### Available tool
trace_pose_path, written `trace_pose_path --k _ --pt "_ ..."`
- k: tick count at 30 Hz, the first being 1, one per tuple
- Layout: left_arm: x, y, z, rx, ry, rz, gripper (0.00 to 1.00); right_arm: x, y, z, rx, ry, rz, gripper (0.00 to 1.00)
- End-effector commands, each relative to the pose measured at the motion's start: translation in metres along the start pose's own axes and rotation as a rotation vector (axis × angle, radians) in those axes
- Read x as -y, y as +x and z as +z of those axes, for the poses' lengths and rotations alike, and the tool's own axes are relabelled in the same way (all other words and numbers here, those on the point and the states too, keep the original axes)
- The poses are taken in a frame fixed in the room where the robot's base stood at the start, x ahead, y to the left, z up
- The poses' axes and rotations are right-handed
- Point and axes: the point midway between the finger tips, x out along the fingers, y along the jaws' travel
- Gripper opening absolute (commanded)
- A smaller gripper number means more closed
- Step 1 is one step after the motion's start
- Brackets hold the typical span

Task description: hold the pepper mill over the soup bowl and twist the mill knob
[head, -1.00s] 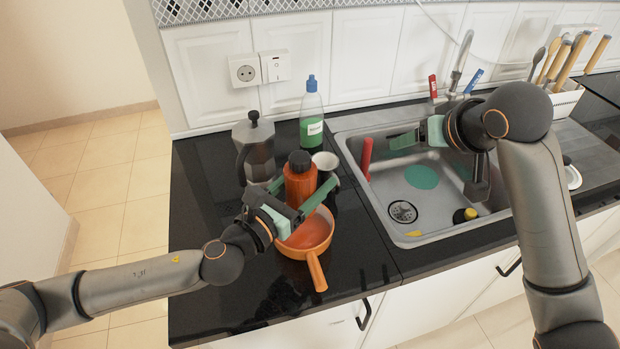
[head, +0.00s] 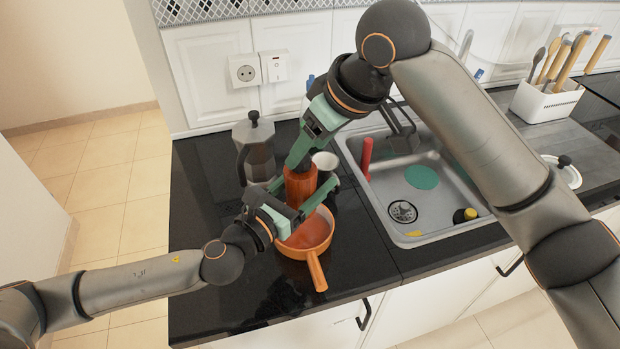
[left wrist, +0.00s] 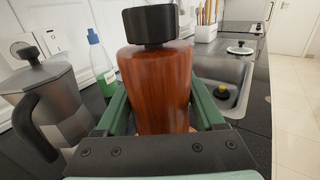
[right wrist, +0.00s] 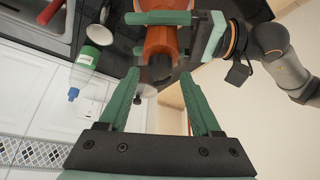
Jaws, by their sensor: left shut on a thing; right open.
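The pepper mill (head: 300,187) is reddish-brown wood with a black knob (left wrist: 150,26). It looks upright at the far side of the orange, handled soup bowl (head: 318,228), which holds orange-red soup; its base is hidden. My left gripper (head: 306,193) is shut on the mill's body, with one finger on each side in the left wrist view. My right gripper (head: 301,158) is open and comes down from above at the mill's top, hiding the knob in the head view. In the right wrist view the knob (right wrist: 160,69) lies between and just beyond the open fingertips.
A moka pot (head: 258,150) stands behind left of the mill, and a pale cup (head: 325,160) close at its right. A green-labelled bottle (left wrist: 101,62) is behind. The sink (head: 450,205) is to the right. The counter's front left is clear.

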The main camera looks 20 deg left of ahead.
Motion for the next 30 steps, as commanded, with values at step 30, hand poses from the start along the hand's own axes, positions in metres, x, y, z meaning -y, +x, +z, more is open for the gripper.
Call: trace_pose_path --k 30 --pt "0.002 0.001 0.008 0.019 0.005 -0.007 0.00 0.000 0.051 0.003 0.010 0.003 -0.001 0.40"
